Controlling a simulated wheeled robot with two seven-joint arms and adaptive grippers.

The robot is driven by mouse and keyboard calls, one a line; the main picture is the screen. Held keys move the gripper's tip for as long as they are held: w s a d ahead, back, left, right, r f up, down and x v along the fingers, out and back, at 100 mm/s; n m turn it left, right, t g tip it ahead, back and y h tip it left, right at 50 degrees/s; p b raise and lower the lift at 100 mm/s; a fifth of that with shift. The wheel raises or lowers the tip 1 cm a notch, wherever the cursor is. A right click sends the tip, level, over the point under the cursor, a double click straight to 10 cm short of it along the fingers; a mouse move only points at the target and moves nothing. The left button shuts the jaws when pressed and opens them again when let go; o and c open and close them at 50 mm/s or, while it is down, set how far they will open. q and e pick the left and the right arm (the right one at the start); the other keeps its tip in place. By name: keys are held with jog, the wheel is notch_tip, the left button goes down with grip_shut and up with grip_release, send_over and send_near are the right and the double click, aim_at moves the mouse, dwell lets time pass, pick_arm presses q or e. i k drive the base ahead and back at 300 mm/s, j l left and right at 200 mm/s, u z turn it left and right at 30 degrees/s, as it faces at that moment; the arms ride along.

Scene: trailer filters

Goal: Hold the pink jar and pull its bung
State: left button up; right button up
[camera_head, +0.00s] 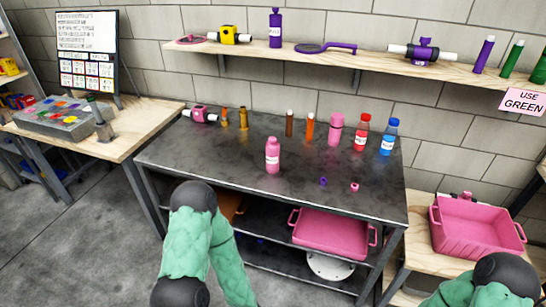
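A pink jar-like bottle (272,157) with a pale label stands upright near the front middle of the dark metal table (200,152). A second, taller pink container (335,130) stands upright farther back on the same table. I cannot tell for sure which of the two is the task's pink jar, and no separate bung is clear on either. Parts of both my green arms show at the bottom edge, one left of centre and one at the right corner. Neither of my grippers is in view.
Brown and orange tubes (309,128), a red bottle (362,130) and a blue bottle (389,137) stand along the back. A small purple piece (323,181) and a small pink piece (354,187) lie at the front right. A pink bin (475,225) stands right.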

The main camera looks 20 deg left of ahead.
aim_at(272, 156)
jog(key=i+j, duration=0.1)
jog(key=j, duration=0.3)
jog(key=i+j, duration=0.1)
jog(key=j, duration=0.25)
jog(key=i+j, duration=0.1)
jog(key=j, duration=0.3)
jog(key=i+j, duration=0.1)
jog(key=j, duration=0.3)
